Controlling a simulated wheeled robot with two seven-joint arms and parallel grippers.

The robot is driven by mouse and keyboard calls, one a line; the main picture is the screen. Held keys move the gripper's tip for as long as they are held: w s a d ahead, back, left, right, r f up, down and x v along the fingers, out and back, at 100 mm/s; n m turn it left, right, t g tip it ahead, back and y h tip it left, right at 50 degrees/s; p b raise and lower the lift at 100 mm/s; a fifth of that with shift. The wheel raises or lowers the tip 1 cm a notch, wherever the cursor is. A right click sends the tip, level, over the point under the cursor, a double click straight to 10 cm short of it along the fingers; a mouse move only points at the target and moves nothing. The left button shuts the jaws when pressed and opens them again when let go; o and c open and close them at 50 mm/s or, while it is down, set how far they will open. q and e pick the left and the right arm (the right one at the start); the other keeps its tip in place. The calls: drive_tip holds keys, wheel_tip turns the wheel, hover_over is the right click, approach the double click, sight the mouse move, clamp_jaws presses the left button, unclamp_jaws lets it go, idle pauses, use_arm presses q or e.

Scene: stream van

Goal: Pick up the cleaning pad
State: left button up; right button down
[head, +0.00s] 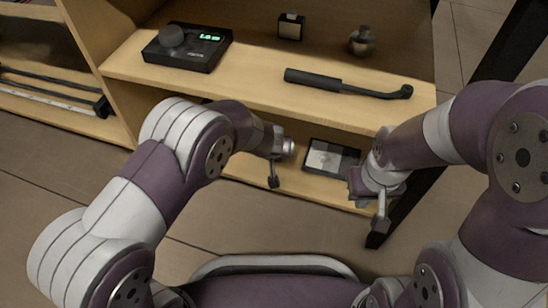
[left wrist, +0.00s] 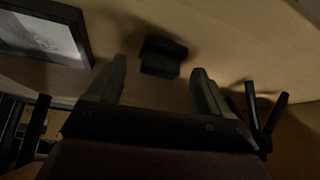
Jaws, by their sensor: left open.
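A small dark block, which looks like the cleaning pad (left wrist: 162,57), lies on the wooden shelf in the left wrist view. It is ahead of my left gripper (left wrist: 158,80), between the lines of its two fingers, which are apart and empty. The block is dim, and I cannot make it out in the head view, where my left arm covers part of the lower shelf. My left gripper shows in the head view (head: 281,165) at the lower shelf's front. My right gripper (head: 369,204) is at the right end of that shelf, its fingers apart with nothing seen between.
A dark-framed flat item (head: 331,157) lies on the lower shelf, right of my left gripper. The upper shelf board (head: 255,82) above holds a black device (head: 188,47), a black-handled tool (head: 345,84) and small items. A dark post (head: 505,50) stands at the right.

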use_arm(q)
drive_tip(key=shift+w+f, duration=0.1)
drive_tip(key=shift+w, duration=0.05)
drive_tip(key=c, duration=1.1)
